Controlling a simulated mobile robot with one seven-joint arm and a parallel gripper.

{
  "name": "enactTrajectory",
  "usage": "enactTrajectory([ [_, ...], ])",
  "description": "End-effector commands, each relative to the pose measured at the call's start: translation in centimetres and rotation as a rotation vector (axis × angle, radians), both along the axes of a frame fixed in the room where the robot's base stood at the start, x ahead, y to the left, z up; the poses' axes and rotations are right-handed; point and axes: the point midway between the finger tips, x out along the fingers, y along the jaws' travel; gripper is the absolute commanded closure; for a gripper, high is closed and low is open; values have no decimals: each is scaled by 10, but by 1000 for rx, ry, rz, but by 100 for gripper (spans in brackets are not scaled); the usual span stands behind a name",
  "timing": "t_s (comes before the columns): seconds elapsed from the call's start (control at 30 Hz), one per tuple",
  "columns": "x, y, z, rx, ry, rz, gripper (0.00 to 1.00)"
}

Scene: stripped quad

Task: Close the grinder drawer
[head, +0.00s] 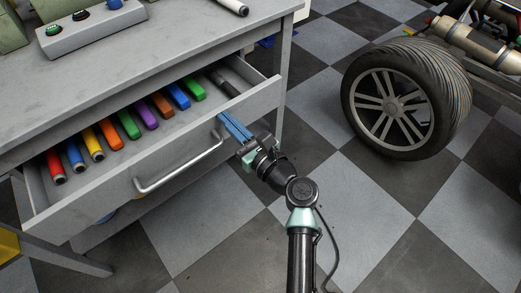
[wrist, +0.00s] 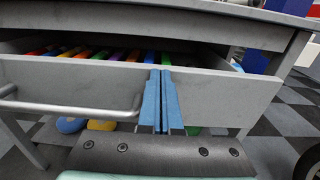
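The grey drawer (head: 110,178) of the workbench is pulled open in the head view. A row of several coloured tools lies in it. Its front panel (wrist: 220,92) fills the middle of the wrist view, with the bar handle (head: 180,165) to the left of my gripper. My gripper (head: 232,128) is at the right part of the drawer front. Its two blue fingers (wrist: 161,98) are side by side, with only a thin line between them, and nothing shows held. The fingertips are at or very near the panel; I cannot tell whether they touch it.
The grey workbench top (head: 130,75) overhangs the drawer and carries a block with coloured buttons (head: 90,28). A workbench leg (head: 284,85) stands right of the drawer. A wheel (head: 405,100) stands farther right. The checkered floor between them is clear.

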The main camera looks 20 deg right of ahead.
Motion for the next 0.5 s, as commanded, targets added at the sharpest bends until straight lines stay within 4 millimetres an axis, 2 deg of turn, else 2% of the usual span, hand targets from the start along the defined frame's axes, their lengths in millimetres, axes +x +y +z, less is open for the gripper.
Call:
enactTrajectory([
  [0.03,15,7,0,-2,-3,7,100],
  [0.2,60,21,-2,-2,-4,6,100],
  [0.5,122,41,-3,1,-2,3,100],
])
